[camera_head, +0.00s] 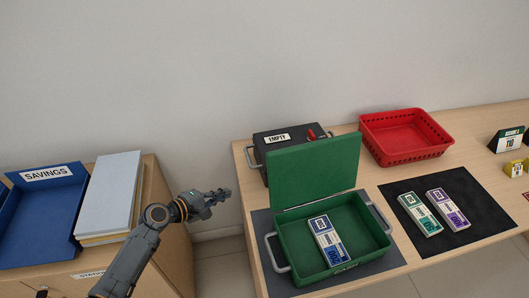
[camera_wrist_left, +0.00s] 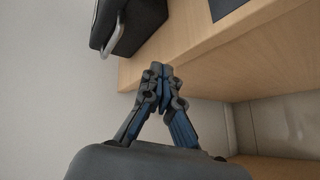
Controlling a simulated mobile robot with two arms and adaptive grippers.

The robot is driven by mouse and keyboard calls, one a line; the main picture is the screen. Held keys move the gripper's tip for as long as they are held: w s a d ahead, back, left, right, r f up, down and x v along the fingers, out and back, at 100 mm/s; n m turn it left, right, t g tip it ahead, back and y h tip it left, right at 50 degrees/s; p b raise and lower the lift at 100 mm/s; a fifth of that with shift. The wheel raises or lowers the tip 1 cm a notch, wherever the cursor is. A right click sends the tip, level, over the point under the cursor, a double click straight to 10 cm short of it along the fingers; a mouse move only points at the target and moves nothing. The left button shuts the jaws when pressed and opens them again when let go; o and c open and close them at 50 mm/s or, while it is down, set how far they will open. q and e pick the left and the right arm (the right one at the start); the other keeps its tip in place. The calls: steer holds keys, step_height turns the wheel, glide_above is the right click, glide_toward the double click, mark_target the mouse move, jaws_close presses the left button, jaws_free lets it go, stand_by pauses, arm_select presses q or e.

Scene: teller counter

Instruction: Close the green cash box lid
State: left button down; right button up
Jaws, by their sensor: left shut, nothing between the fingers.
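The green cash box (camera_head: 370,248) stands on a dark mat on the wooden counter, with its lid (camera_head: 312,172) raised upright at the back. A blue and white banknote bundle (camera_head: 327,243) lies inside it. Silver handles are on both sides. My left gripper (camera_head: 222,194) is left of the counter, apart from the cash box, over the gap between the two pieces of furniture. Its fingers are shut and empty, and they also show in the left wrist view (camera_wrist_left: 161,72). The cash box is not clearly seen in the wrist view. My right gripper is not in view.
A black box (camera_head: 257,144) labelled EMPTY stands close behind the raised lid. A red basket (camera_head: 405,137) is behind right. Two banknote bundles lie on a black mat (camera_head: 480,190). A blue SAVINGS tray (camera_head: 45,222) and pale folders (camera_head: 112,193) are on the left cabinet.

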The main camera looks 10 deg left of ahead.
arm_select(q)
steer(key=w+d+r+h, duration=0.1)
steer(key=d+r+h, duration=0.1)
steer(key=r, duration=0.5)
steer(key=d+r+h, duration=0.2)
steer(key=r, duration=0.6)
steer(key=w+d+p, duration=0.3)
steer(key=d+p, duration=0.2)
steer(key=d, duration=0.3)
steer(key=shift+d+t, duration=0.15)
steer(key=shift+t, duration=0.15)
steer(key=shift+w+f, duration=0.1)
steer(key=shift+w, duration=0.05)
